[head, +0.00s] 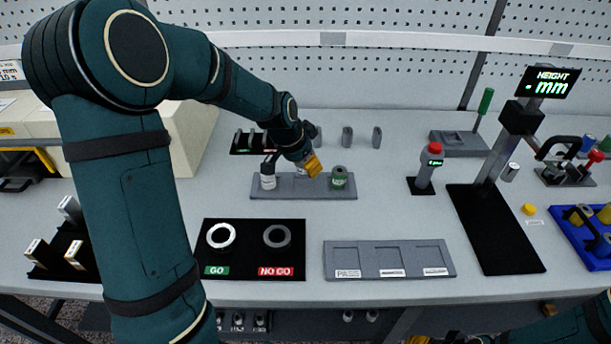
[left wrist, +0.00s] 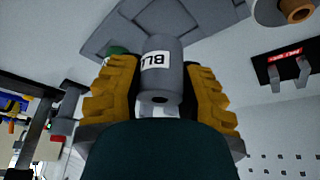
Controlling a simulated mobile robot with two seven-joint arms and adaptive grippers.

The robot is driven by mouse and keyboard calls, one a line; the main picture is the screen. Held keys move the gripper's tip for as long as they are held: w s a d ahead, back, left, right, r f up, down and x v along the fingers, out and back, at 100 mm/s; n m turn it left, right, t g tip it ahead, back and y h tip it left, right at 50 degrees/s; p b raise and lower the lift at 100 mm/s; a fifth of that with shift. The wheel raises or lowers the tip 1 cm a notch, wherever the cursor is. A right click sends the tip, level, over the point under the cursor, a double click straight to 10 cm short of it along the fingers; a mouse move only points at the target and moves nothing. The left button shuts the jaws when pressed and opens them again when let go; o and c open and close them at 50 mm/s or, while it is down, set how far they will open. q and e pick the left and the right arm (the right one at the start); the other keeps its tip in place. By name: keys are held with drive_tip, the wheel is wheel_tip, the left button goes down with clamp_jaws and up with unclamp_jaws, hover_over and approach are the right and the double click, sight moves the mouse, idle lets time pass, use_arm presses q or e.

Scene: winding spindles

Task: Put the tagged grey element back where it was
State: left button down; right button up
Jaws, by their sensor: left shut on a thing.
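My left gripper (head: 312,165) is shut on a grey cylinder with a white tag (left wrist: 160,75), whose visible letters start "BL". In the head view the gripper hides most of this element above the middle of a grey holder (head: 303,194). In the left wrist view the element lies between the yellow fingers (left wrist: 160,95). A white-labelled cylinder (head: 268,180) stands at the holder's left end and a green-labelled one (head: 339,180) at its right end. I cannot tell whether the held element touches the holder. Yellow parts of my right gripper (head: 418,340) show at the bottom edge.
A black GO/NO GO mat (head: 252,252) with two rings and a three-recess grey tray (head: 390,275) are in front. Grey cylinders (head: 347,137) stand behind. A red-topped device (head: 425,172) and the height gauge (head: 495,205) are right. Clear table lies between holder and tray.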

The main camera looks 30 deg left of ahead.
sight(306, 174)
use_arm(q)
wheel_tip(306, 174, down, 4)
drive_tip(key=shift+r+b, duration=0.15)
drive_tip(key=shift+b, duration=0.25)
drive_tip(key=shift+r, duration=0.1)
drive_tip(key=shift+f, duration=0.2)
drive_tip(key=c, duration=0.6)
unclamp_jaws()
drive_tip(key=shift+c, duration=0.2)
drive_tip(key=shift+r, duration=0.1)
